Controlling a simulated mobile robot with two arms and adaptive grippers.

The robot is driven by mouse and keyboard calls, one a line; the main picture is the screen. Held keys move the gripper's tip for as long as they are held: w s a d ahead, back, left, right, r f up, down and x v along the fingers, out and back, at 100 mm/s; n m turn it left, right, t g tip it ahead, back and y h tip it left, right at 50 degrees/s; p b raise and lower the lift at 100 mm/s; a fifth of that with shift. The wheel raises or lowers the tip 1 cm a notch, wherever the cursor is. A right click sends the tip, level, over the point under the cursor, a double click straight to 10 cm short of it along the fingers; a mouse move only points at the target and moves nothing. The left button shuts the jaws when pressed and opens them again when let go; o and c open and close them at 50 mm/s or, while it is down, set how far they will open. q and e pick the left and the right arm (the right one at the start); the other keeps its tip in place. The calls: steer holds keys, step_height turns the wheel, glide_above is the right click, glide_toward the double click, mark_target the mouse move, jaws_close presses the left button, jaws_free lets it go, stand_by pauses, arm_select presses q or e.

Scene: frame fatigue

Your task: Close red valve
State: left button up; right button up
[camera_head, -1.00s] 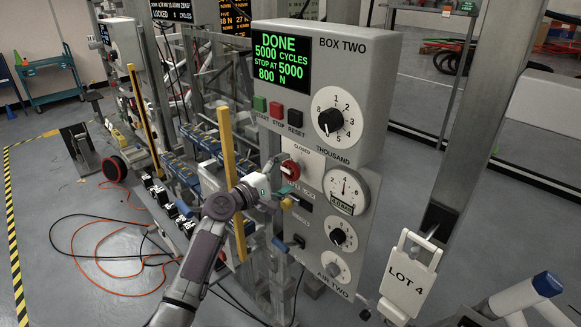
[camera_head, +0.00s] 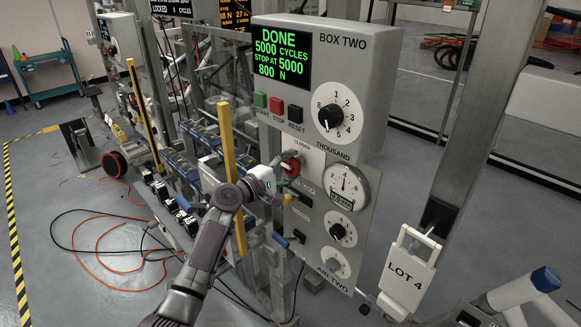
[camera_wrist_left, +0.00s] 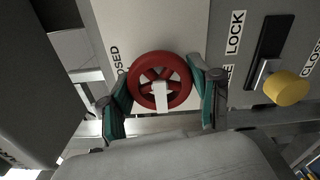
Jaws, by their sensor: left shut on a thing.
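The red valve (camera_head: 291,166) is a small round wheel on the grey panel under BOX TWO, beside a "CLOSED" label. In the left wrist view the red wheel (camera_wrist_left: 176,73) has a white bar running from its hub toward the lower edge of the picture. My left gripper (camera_head: 284,179) is at the wheel, and in the wrist view its two fingers (camera_wrist_left: 161,92) sit on opposite sides of the rim, shut on it. The gripper partly hides the wheel in the head view. My right gripper is not in view.
A yellow knob (camera_wrist_left: 286,88) beside a "LOCK" label is close to the wheel. A yellow upright bar (camera_head: 228,135) stands next to my left wrist. A pressure gauge (camera_head: 346,187) and black dial (camera_head: 338,231) are right of and below the valve. A LOT 4 tag (camera_head: 405,272) hangs at right.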

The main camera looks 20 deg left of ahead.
arm_select(q)
steer(key=shift+f+m+b, duration=0.2)
steer(key=shift+m+b, duration=0.3)
steer(key=shift+b, duration=0.2)
steer(key=m+b, duration=1)
steer(key=b, duration=0.1)
steer(key=shift+f+b, duration=0.1)
steer(key=shift+b, duration=0.3)
steer(key=m+b, duration=0.2)
steer(key=m, duration=0.1)
steer(key=shift+m+b, duration=0.3)
steer(key=shift+b, duration=0.05)
steer(key=shift+m+b, duration=0.9)
steer(key=shift+m, duration=0.8)
steer(key=shift+r, duration=0.2)
steer(key=o, duration=1.1)
steer(key=shift+o, duration=0.2)
steer(key=shift+r, duration=0.1)
